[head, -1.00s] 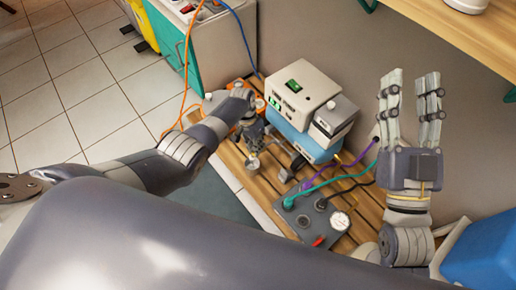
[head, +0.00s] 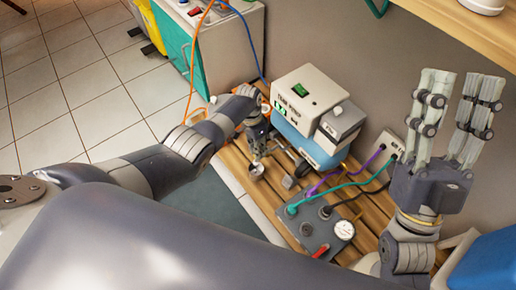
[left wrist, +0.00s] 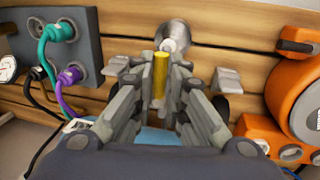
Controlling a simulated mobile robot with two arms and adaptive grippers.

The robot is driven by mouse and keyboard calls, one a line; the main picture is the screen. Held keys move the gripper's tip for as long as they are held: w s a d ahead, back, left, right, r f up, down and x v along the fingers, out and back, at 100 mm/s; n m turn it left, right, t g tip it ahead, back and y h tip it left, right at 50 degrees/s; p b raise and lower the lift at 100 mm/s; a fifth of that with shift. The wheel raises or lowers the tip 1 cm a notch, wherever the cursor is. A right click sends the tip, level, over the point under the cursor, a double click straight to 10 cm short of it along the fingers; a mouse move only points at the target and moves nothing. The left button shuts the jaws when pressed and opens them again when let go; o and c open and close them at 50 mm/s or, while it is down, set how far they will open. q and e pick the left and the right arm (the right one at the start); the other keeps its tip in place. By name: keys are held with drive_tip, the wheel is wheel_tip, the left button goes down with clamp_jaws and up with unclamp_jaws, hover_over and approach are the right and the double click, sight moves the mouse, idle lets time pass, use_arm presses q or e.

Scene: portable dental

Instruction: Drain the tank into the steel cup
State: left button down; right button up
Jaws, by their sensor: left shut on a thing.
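The steel cup (head: 256,170) sits low at the near end of the blue tank (head: 305,148), just below my left gripper's fingers. In the left wrist view the cup (left wrist: 176,32) shows beyond the fingertips, partly hidden by a small whitish tip. My left gripper (head: 259,148) is shut on a yellow, brass-like cylindrical piece (left wrist: 160,75), seen between its fingers in the left wrist view. I cannot tell how this piece joins the tank. My right gripper (head: 462,82) is open and empty, fingers upward, near the wall at right.
A white box with a green switch (head: 305,98) stands over the tank. A grey panel (head: 316,228) with a gauge and plugged cables is on the slatted wooden surface. An orange reel (left wrist: 300,105) is at right in the left wrist view. A shelf overhangs at upper right.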

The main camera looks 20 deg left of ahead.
use_arm(q)
drive_tip(key=c, duration=1.6)
unclamp_jaws()
wheel_tip(320, 180, up, 12)
drive_tip(key=w+a, duration=0.1)
drive_tip(key=a, duration=0.1)
drive_tip(key=shift+w+f, duration=0.15)
